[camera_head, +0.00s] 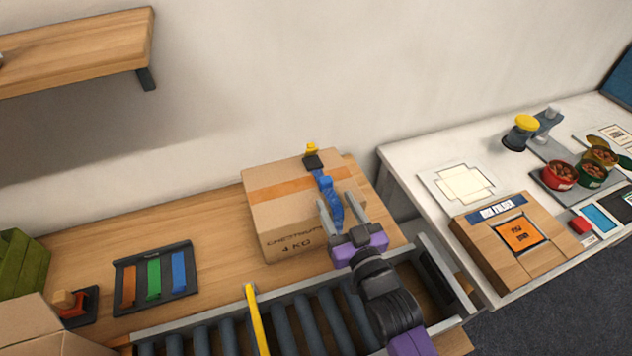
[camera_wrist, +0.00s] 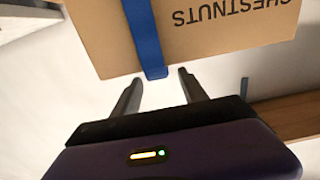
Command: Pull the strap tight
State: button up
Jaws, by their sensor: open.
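A closed cardboard box (camera_head: 277,210) marked as chestnuts, 4 KG, sits on the wooden bench, with orange tape across its top. A blue strap (camera_head: 334,209) runs over the box top from a dark buckle (camera_head: 313,161) with a yellow part near the back edge. My gripper (camera_head: 340,202) is open at the box's right front, its fingers near the strap. In the wrist view, the strap (camera_wrist: 146,35) crosses the box (camera_wrist: 220,30) and ends just ahead of my open fingers (camera_wrist: 161,84), roughly between them. No contact with the strap is visible there.
A roller conveyor (camera_head: 230,326) with a yellow bar (camera_head: 257,319) runs along the bench front. A dark tray (camera_head: 155,278) with orange, green and blue strips lies left. A white table (camera_head: 405,161) with tins and labels stands right. A shelf (camera_head: 80,50) hangs upper left.

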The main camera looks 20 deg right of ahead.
aim_at(328, 186)
jog(key=shift+w+p, duration=0.65)
jog(key=shift+w, duration=2.95)
grip_shut()
